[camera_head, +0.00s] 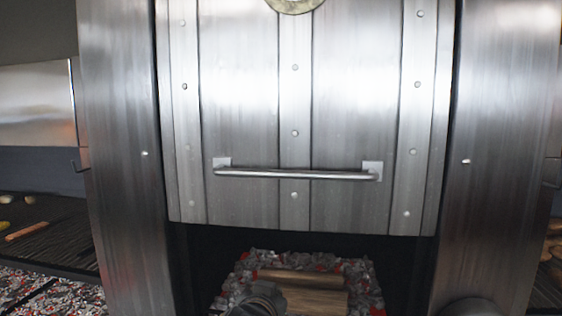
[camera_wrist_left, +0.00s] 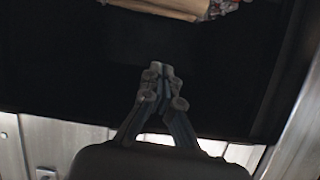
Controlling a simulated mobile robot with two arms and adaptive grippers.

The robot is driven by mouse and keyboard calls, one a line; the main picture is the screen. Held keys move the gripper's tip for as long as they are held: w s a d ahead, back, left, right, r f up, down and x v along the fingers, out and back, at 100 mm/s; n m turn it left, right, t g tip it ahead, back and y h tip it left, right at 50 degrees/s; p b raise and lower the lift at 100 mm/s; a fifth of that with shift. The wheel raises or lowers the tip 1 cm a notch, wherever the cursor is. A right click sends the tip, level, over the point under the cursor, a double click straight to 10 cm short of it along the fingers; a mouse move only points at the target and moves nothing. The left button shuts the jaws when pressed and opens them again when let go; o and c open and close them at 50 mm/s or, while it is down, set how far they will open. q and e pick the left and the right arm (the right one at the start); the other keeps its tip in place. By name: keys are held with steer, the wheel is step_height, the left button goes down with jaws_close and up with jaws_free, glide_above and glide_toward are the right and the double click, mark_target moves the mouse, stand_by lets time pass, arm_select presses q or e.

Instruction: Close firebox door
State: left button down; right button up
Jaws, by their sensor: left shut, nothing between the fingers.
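The firebox door (camera_head: 255,120) is a ribbed, riveted steel panel with a horizontal bar handle (camera_head: 297,174) near its lower edge. It stands raised in the head view, with the dark firebox opening (camera_head: 215,255) uncovered below it. My left gripper (camera_wrist_left: 160,73) is shut and empty in the left wrist view, in front of the dark opening and apart from the handle. A dark rounded part at the bottom of the head view seems to belong to my left arm. My right gripper is not in view.
Split logs (camera_head: 315,298) lie among grey and red glowing coals (camera_head: 362,275) inside the opening. The logs (camera_wrist_left: 175,8) also show at the top of the left wrist view. Steel posts (camera_head: 118,150) (camera_head: 500,150) flank the door. Grill beds with coals (camera_head: 60,295) lie to the left.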

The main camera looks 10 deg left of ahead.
arm_select(q)
step_height(320, 180, up, 14)
steer(key=s+r+t, duration=0.1)
steer(key=t, duration=0.2)
steer(key=n+t, duration=0.1)
steer(key=t, duration=0.1)
glide_toward(286, 159)
steer(key=s+f, duration=0.1)
steer(key=s, duration=0.2)
steer(key=s+d+r+t, duration=0.1)
steer(key=s+r, duration=0.2)
steer(key=r, duration=0.1)
steer(key=w+p, duration=0.2)
steer(key=w, duration=0.1)
steer(key=w+r+p, duration=0.1)
steer(key=w+p, duration=0.1)
steer(key=w, duration=0.1)
steer(key=w+p, duration=0.2)
steer(key=w, duration=0.2)
steer(key=shift+r+p, duration=0.25)
steer(key=shift+p, duration=0.1)
steer(key=f, duration=0.2)
steer(key=s+f+p, duration=0.1)
steer(key=f, duration=0.1)
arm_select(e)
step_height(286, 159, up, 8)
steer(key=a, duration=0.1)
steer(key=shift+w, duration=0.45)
arm_select(q)
steer(key=shift+w+f, duration=0.1)
